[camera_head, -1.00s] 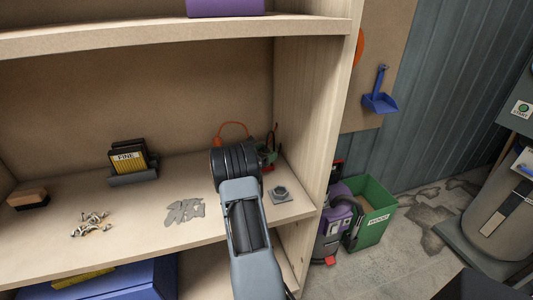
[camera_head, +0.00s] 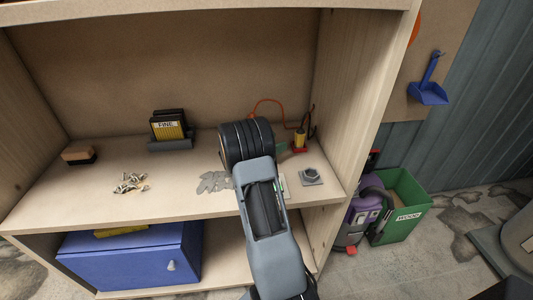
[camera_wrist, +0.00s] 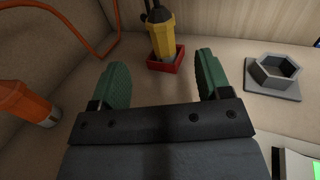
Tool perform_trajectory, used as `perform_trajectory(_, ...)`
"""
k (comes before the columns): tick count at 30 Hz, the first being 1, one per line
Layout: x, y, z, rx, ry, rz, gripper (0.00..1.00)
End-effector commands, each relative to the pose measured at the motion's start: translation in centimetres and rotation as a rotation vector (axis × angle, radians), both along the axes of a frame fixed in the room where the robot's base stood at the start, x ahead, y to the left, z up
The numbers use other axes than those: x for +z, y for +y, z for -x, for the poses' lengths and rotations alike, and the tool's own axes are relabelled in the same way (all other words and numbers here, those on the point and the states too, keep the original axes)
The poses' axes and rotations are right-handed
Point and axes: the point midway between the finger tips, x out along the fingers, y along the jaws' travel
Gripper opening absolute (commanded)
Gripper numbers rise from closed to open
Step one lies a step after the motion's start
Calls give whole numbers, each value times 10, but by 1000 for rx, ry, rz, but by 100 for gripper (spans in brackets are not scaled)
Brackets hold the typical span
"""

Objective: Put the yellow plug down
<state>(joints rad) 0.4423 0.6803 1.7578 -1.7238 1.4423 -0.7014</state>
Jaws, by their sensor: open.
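The yellow plug (camera_head: 299,138) stands upright in a small red square holder (camera_head: 300,149) on the shelf. In the wrist view, the yellow plug (camera_wrist: 161,38) and red holder (camera_wrist: 165,63) are beyond my fingertips, and a dark cable rises from the plug's top. My gripper (camera_wrist: 160,80) is open, with its two green fingers apart and nothing between them. The plug is apart from the fingers. In the head view my arm hides the gripper's fingers almost wholly.
A grey hexagonal socket (camera_wrist: 274,72) sits right of the red holder. An orange plug (camera_wrist: 30,103) with an orange cord is at left. A screen device (camera_wrist: 298,163) lies at lower right. Sanding blocks (camera_head: 168,128), several screws (camera_head: 130,183) and a brush (camera_head: 78,154) are farther left on the shelf.

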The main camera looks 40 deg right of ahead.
Motion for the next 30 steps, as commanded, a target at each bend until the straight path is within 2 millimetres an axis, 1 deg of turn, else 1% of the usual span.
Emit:
perform_trajectory(5, 2, 7, 0, -4, -17, -9, 71)
perform_trajectory(7, 6, 14, 4, -15, -59, -33, 71)
perform_trajectory(8, 9, 19, 6, -25, -85, -50, 71)
perform_trajectory(11, 19, 45, 18, -65, -226, -135, 71)
perform_trajectory(14, 26, 84, 35, -128, -420, -259, 71)
perform_trajectory(15, 28, 101, 43, -158, -506, -314, 71)
perform_trajectory(17, 29, 129, 54, -207, -634, -401, 71)
perform_trajectory(18, 29, 148, 62, -243, -717, -459, 71)
perform_trajectory(20, 29, 178, 72, -301, -842, -548, 71)
perform_trajectory(21, 29, 197, 79, -342, -921, -609, 71)
perform_trajectory(23, 28, 226, 88, -408, -1033, -697, 71)
perform_trajectory(24, 28, 244, 95, -453, -1103, -754, 71)
perform_trajectory(27, 27, 286, 108, -571, -1252, -888, 71)
perform_trajectory(30, 28, 320, 119, -683, -1367, -1002, 71)
